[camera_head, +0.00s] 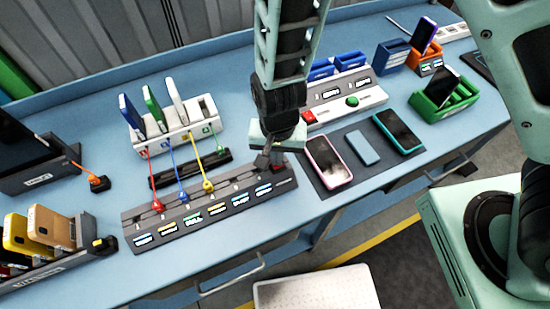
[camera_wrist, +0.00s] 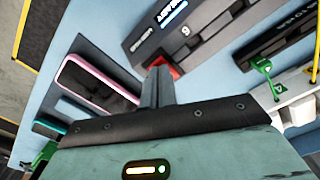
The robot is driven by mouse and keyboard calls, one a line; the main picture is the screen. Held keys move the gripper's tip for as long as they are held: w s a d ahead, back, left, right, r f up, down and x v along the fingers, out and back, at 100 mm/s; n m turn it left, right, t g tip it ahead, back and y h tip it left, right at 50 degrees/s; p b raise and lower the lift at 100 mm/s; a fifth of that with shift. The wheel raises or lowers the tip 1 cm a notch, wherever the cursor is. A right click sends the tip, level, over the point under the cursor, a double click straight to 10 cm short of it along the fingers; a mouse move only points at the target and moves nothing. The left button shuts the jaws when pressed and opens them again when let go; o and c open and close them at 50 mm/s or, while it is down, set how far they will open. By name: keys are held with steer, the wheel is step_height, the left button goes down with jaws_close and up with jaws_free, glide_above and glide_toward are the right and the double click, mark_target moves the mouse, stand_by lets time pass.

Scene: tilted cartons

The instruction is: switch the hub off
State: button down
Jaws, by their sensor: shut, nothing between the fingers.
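The hub (camera_head: 215,212) is a long dark grey strip with several lit labels along its front, on the blue table. Red, blue and yellow cables plug into its left and middle part. Its right end shows in the wrist view (camera_wrist: 200,40), with a red switch (camera_wrist: 172,66) at the end edge. My gripper (camera_head: 274,166) is over that right end, pointing down. In the wrist view my shut, empty fingers (camera_wrist: 157,82) stand right beside the red switch and partly cover it. I cannot tell whether they touch it or which way the switch is set.
A dark mat with a pink phone (camera_head: 328,160), a blue-grey block (camera_head: 362,147) and a teal phone (camera_head: 398,131) lies right of the hub. Behind stand a white cable rack (camera_head: 170,130) and a white box with red and green buttons (camera_head: 352,101). Phones in a stand (camera_head: 40,235) are at left.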

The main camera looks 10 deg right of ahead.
steer(key=shift+f, duration=0.15)
step_height(320, 180, up, 7)
steer(key=p, duration=0.6)
steer(key=shift+p, duration=0.4)
stand_by(0.4)
steer(key=s+d+r+n+b, duration=0.8)
steer(key=s+n+b, duration=0.2)
steer(key=b, duration=0.4)
steer(key=shift+s+r+n+y, duration=0.2)
steer(key=shift+s+n+y, duration=0.1)
steer(key=shift+s, duration=0.35)
